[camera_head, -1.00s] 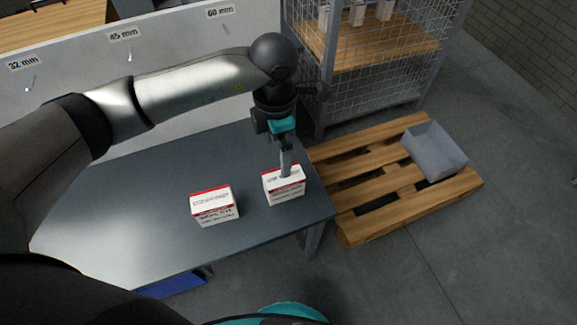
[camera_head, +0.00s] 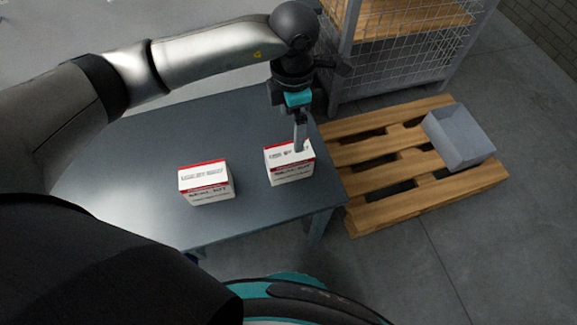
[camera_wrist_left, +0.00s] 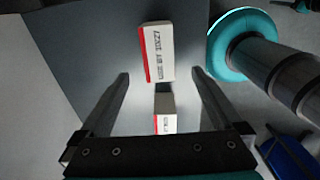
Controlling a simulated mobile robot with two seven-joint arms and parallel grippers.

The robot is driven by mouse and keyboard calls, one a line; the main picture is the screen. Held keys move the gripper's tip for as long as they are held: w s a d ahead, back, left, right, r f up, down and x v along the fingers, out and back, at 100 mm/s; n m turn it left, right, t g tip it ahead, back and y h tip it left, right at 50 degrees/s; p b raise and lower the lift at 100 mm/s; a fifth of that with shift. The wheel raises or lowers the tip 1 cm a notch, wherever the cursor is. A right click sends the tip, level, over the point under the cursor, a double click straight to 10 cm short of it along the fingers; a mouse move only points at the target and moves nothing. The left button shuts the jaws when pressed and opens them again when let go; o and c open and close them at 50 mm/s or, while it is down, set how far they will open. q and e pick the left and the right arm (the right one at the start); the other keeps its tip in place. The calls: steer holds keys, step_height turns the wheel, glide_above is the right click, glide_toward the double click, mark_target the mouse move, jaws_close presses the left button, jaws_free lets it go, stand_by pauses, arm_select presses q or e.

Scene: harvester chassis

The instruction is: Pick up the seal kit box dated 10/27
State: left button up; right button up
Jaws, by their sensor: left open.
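Two white boxes with red edges and dark print stand on the grey table. In the head view, the left box (camera_head: 206,182) stands apart from the right box (camera_head: 289,165), which is near the table's right edge. Their dates are too small to read. My left gripper (camera_head: 300,148) points down over the right box, its fingers overlapping that box's top right; contact cannot be told. In the wrist view, the open fingers (camera_wrist_left: 161,74) have a larger box (camera_wrist_left: 160,53) around their tip level and a smaller box (camera_wrist_left: 165,113) between them lower down. My right gripper is not in view.
The grey table (camera_head: 130,145) is otherwise clear around the boxes. A wooden pallet (camera_head: 375,215) with an open grey bin (camera_head: 458,137) lies on the floor to the right. A wire mesh cage (camera_head: 400,60) stands behind the table.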

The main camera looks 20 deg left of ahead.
mark_target(291, 152)
arm_select(q)
step_height(291, 152, down, 8)
steer(key=shift+f+b, duration=0.25)
steer(key=shift+b, duration=0.9)
steer(key=shift+f, duration=0.95)
steer(key=shift+f+b, duration=0.45)
steer(key=shift+f, duration=0.05)
steer(key=shift+a+f+b, duration=0.25)
steer(key=shift+f+b, duration=0.1)
steer(key=shift+f, duration=0.55)
steer(key=shift+f+b, duration=0.4)
steer(key=shift+f, duration=0.75)
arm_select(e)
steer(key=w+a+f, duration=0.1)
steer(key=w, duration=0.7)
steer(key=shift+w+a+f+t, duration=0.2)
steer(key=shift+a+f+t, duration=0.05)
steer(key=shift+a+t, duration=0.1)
